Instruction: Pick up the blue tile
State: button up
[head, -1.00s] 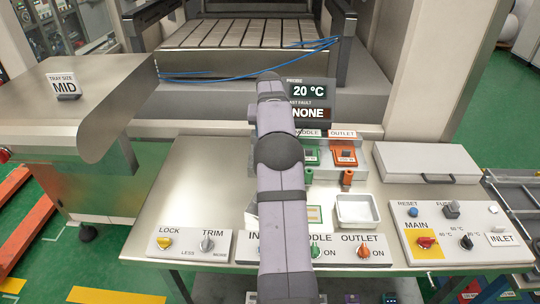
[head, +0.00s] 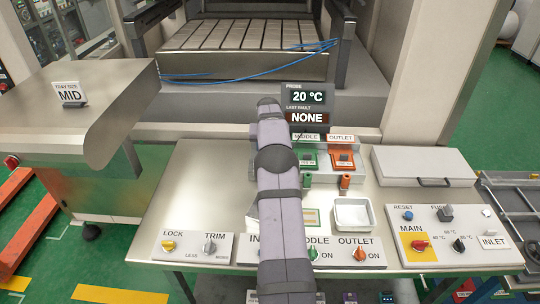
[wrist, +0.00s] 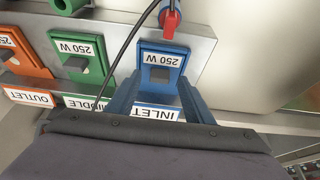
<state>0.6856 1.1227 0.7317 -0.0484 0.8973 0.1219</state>
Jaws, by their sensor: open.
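The blue tile (wrist: 162,64), marked 250 W with a small grey block on its face, sits on the pale metal housing in the wrist view, above the INLET label (wrist: 155,112). My gripper (wrist: 160,78) has its two blue fingers apart. The fingertips reach toward the tile's lower left and lower right sides, with nothing held between them. I cannot tell whether they touch it. In the head view my arm hides the blue tile and the gripper.
A green tile (head: 308,160) and an orange tile (head: 343,159) stand beside it. A red plug (wrist: 170,18) is just above it, and a dark cable (wrist: 125,50) passes at its left. A white tray (head: 354,214) and a closed case (head: 424,166) are at the right.

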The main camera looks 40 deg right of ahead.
jog(key=shift+w+d+f, duration=0.1)
jog(key=shift+d+f, duration=0.05)
jog(key=shift+f, duration=0.3)
grip_shut()
jog(key=shift+r, duration=0.1)
jog(key=shift+r+b, duration=0.35)
jog(key=shift+r, duration=0.2)
notch_tip(320, 180, up, 9)
